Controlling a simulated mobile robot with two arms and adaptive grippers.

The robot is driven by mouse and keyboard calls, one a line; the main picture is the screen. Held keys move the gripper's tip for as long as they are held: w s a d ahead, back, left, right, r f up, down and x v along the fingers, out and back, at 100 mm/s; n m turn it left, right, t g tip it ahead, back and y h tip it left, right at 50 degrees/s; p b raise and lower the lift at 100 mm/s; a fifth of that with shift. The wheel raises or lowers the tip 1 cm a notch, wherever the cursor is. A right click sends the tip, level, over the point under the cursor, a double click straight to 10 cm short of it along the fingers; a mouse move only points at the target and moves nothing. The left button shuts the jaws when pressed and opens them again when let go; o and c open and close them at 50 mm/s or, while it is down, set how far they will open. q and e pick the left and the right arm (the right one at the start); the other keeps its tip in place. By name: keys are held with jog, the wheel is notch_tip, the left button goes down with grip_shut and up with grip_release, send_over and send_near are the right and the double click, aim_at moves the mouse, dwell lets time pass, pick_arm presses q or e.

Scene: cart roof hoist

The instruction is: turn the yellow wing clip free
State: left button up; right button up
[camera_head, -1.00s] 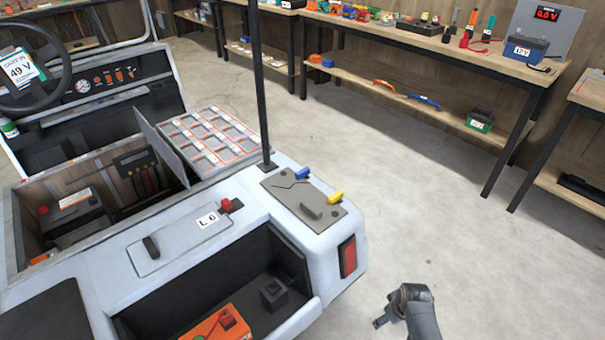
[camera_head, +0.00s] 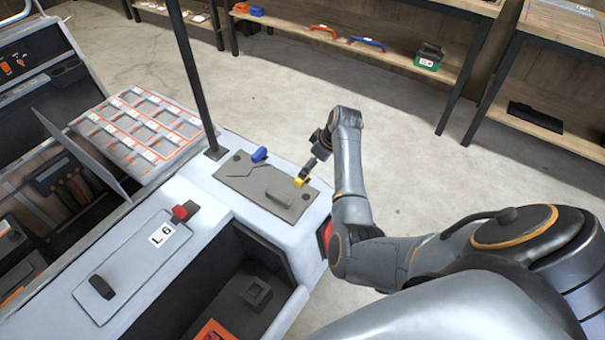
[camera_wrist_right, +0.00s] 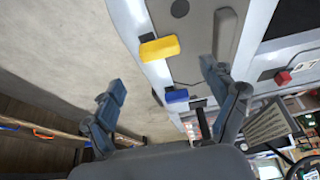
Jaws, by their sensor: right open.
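The yellow wing clip (camera_head: 301,182) sits at the right edge of a grey plate (camera_head: 232,182) on the cart's white rear corner. In the right wrist view the clip (camera_wrist_right: 160,48) lies just beyond my fingertips, between their lines. My right gripper (camera_head: 309,169) is right above the clip in the head view, partly hidden by its own wrist. In the wrist view its two fingers (camera_wrist_right: 162,77) are spread wide with nothing between them. Whether a finger touches the clip I cannot tell. My left gripper is not in view.
A blue wing clip (camera_head: 260,154) sits at the plate's far edge, and a raised grey handle (camera_head: 279,198) on the plate. A black post (camera_head: 190,70) rises behind it. A red knob (camera_head: 186,210) is to the left. Open floor (camera_head: 420,170) lies right of the cart.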

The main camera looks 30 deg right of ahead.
jog(key=b+x, duration=0.1)
jog(key=x, duration=0.6)
jog(key=shift+d+f, duration=0.1)
jog(key=shift+w+f, duration=0.15)
jog(key=shift+f, duration=0.05)
jog(key=shift+c, duration=0.6)
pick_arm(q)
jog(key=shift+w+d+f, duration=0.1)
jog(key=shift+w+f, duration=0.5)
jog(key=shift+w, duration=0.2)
pick_arm(e)
jog(key=c, duration=1)
